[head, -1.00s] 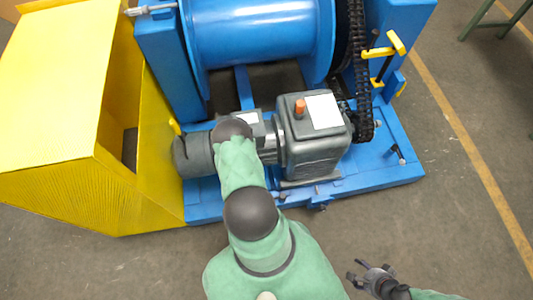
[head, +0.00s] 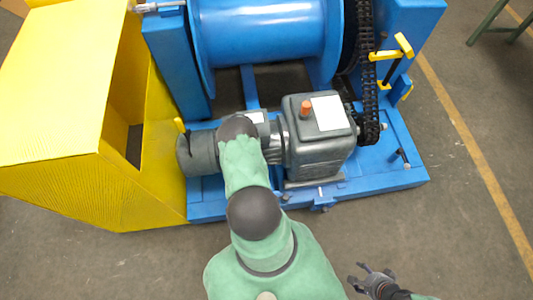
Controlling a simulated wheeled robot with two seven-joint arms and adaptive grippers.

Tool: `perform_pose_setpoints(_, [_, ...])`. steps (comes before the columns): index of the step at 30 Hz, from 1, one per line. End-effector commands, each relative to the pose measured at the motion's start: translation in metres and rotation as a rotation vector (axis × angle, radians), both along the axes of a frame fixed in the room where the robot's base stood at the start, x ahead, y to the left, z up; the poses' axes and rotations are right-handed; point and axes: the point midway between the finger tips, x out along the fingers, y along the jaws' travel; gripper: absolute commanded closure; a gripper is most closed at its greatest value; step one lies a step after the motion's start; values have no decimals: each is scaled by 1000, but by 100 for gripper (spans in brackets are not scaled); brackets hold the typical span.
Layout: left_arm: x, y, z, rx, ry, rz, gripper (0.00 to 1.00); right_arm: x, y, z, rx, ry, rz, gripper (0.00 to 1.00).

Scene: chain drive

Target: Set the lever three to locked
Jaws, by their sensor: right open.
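Several lever-like parts show on the blue machine frame, and I cannot tell which one is lever three. A yellow handle (head: 403,46) stands at the upper right beside the chain. A small yellow lever (head: 179,125) sticks up behind the motor at the left. A small dark lever (head: 402,155) stands tilted on the right of the base. My right gripper (head: 362,276) is open and empty over the floor at the bottom right, apart from the machine. My green arm reaches across the middle toward the motor; my left gripper is not visible.
A grey gearbox (head: 315,150) with an orange cap sits on the blue base (head: 375,180). A dark chain (head: 366,80) runs up beside the blue drum (head: 265,35). A large yellow guard (head: 60,90) fills the left.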

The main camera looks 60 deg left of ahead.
Motion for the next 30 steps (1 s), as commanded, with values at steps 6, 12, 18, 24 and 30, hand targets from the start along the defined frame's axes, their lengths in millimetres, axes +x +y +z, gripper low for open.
perform_pose_setpoints(6, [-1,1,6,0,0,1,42,0,0,0,0,0,0,35])
perform_pose_setpoints(12, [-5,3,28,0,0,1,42,0,0,0,0,0,0,35])
perform_pose_setpoints(18, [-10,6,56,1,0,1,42,0,0,0,0,0,0,35])
perform_pose_setpoints(24, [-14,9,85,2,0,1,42,0,0,0,0,0,0,35])
perform_pose_setpoints(30, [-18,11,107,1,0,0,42,0,0,0,0,0,0,35])
